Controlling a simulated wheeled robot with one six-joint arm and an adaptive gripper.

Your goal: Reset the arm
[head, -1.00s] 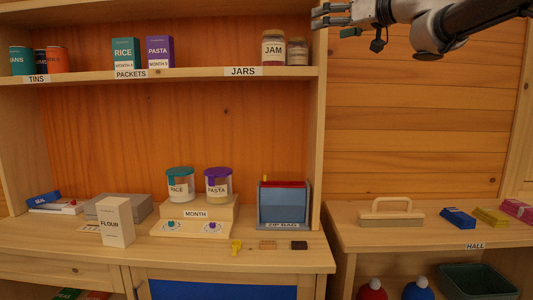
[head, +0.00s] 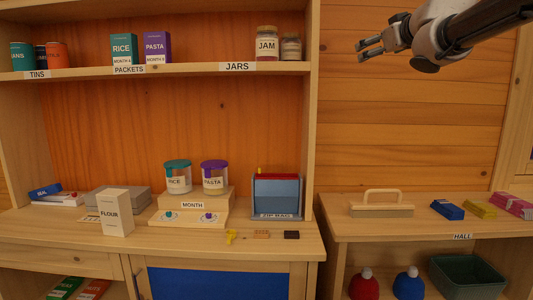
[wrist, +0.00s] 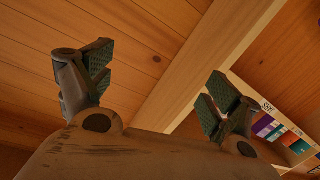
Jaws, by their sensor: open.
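My gripper (head: 369,48) is at the upper right of the head view, in front of the plank wall and right of the shelf unit. Its fingers point left, and it is open and empty. In the wrist view my gripper (wrist: 155,90) shows its two fingers spread wide with nothing between them. Behind them are wooden planks and a pale beam (wrist: 205,65). My arm reaches in from the upper right corner of the head view.
The jam jar (head: 267,44) stands on the upper shelf (head: 200,69), left of my gripper. A wooden-handled brush (head: 382,205) lies on the hall bench. Free air surrounds my gripper.

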